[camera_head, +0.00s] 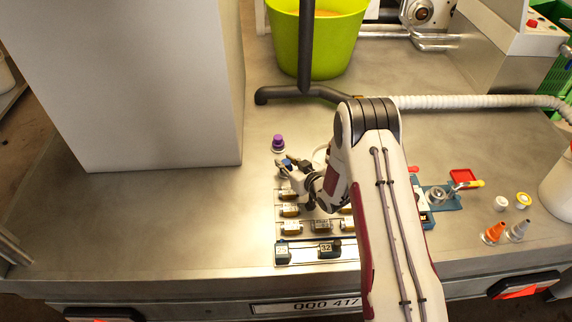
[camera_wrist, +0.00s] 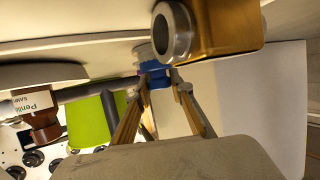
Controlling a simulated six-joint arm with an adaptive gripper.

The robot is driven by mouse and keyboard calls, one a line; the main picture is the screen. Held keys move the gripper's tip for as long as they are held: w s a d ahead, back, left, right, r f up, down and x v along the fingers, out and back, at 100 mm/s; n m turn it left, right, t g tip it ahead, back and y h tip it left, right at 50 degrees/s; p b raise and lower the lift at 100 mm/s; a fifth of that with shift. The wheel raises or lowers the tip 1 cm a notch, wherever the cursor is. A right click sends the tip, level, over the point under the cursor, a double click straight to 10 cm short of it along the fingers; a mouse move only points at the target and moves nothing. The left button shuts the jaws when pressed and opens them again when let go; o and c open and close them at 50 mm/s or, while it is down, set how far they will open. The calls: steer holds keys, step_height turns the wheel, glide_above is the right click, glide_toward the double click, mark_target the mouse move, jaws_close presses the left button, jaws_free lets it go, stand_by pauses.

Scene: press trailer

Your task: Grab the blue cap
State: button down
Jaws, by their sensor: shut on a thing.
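The blue cap (camera_head: 287,162) shows as a small patch of blue at the tip of my gripper (camera_head: 284,168) in the head view. In the wrist view the blue cap (camera_wrist: 156,77) sits between the two fingertips (camera_wrist: 160,82), which are shut on it. A paler ribbed part adjoins the cap there. The fingers hide part of the cap, and I cannot tell whether it touches the surface below.
A purple cap (camera_head: 278,142) stands just behind my gripper. Racks of small vials (camera_head: 290,210) lie in front. A green bucket (camera_head: 335,45) stands behind, a tall pale box (camera_head: 130,80) to the left. Orange (camera_head: 493,233) and grey (camera_head: 518,231) nozzles stand at right.

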mark_target(286, 162)
steer(key=shift+r, duration=0.15)
steer(key=shift+r, duration=4.8)
